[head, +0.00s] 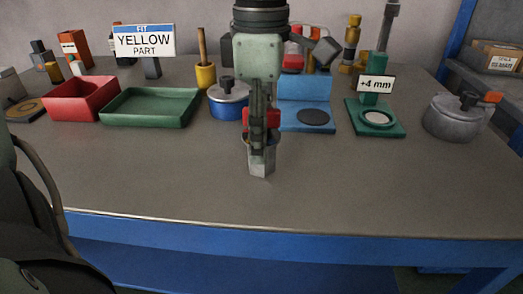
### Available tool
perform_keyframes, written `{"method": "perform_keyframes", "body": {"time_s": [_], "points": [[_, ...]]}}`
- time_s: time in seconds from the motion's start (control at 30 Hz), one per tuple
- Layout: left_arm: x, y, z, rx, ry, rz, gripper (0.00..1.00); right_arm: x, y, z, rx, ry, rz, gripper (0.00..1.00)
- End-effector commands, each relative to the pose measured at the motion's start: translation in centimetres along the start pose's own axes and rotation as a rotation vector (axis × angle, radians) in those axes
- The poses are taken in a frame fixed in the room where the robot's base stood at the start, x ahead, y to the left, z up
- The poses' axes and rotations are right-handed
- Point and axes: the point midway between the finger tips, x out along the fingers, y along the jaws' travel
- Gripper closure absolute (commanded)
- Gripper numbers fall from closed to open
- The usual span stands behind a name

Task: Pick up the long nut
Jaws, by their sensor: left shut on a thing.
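The long nut (262,162) is a grey, faceted metal piece standing roughly upright at the middle of the table. My left gripper (261,142) points down and is shut on its upper part, so the fingers hide the top of the nut. I cannot tell whether the nut's lower end touches the table or is slightly above it. My right gripper is not in view.
Behind stand a red bin (80,100), a green tray (150,108), a blue pot (228,98), a blue fixture (303,88), a green stand (391,128) with a "+4 mm" sign, and a grey pot (455,120). The table front (380,195) is clear.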

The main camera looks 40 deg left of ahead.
Motion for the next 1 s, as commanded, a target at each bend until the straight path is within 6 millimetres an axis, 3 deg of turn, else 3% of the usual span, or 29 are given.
{"method": "perform_keyframes", "body": {"time_s": [0.37,0.8,1.0], "points": [[-0.6,0.1,0.1,-0.001,-0.001,0.003,1.0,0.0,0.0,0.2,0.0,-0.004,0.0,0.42],[-8.5,0.1,0.1,0.0,-0.001,0.003,1.0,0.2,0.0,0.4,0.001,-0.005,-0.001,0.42],[-10.0,0.0,0.1,0.001,-0.001,0.001,1.0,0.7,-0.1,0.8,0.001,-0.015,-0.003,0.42]]}}
